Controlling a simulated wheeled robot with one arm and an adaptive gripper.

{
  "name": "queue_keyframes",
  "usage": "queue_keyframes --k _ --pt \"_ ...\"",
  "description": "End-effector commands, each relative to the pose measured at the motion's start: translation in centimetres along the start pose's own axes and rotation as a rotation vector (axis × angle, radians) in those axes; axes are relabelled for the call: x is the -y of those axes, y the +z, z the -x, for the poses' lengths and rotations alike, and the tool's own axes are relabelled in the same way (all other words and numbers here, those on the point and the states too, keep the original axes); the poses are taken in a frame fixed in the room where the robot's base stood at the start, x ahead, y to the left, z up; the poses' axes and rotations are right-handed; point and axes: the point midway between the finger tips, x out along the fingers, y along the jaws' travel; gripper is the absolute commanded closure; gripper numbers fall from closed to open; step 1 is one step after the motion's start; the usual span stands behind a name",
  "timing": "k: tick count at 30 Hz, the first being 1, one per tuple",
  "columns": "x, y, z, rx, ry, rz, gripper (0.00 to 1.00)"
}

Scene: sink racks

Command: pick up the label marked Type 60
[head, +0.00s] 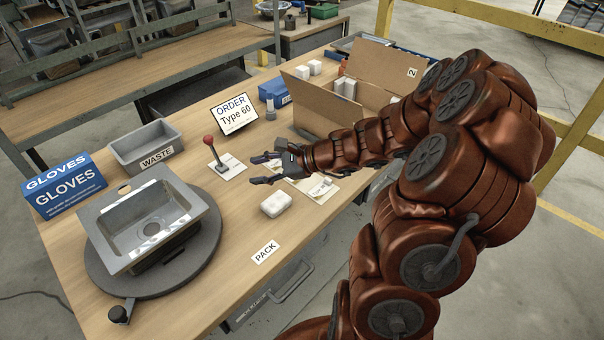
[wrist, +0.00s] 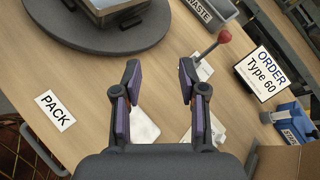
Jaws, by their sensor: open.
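An order sign (head: 234,113) reading "ORDER Type 60" stands tilted on the table; it also shows in the wrist view (wrist: 262,73). Pale label sheets (head: 322,190) lie under and beside my gripper, partly hidden by it; a piece of them shows right of the right finger in the wrist view (wrist: 212,124). Their print is too small to read, so I cannot tell which is Type 60. My gripper (head: 253,170) is open and empty above the table. In the wrist view its fingers (wrist: 158,75) are spread over bare wood.
A red-knobbed lever (head: 215,155) stands on a white card behind the gripper. A white packet (head: 276,203) lies in front of it. An open cardboard box (head: 325,112) is behind the arm. A sink (head: 150,225) sits on a turntable at left. Wood around the PACK label (head: 265,251) is clear.

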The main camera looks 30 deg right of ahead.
Motion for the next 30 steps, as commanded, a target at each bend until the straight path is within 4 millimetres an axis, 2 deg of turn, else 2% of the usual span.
queue_keyframes --k 1,6,9,12,15,18,30 --pt "1.3 -2.8 0.9 -0.011 -0.073 -0.098 0.58" --pt "4.5 -11.4 4.6 -0.058 -0.295 -0.387 0.58" --pt "5.0 -15.6 6.7 -0.075 -0.395 -0.525 0.58" --pt "5.1 -18.7 8.3 -0.089 -0.465 -0.625 0.58" --pt "4.9 -20.5 9.2 -0.098 -0.505 -0.684 0.58" --pt "5.0 -21.2 9.5 -0.101 -0.521 -0.707 0.58" --pt "6.0 -21.8 7.0 -0.099 -0.519 -0.708 0.58"
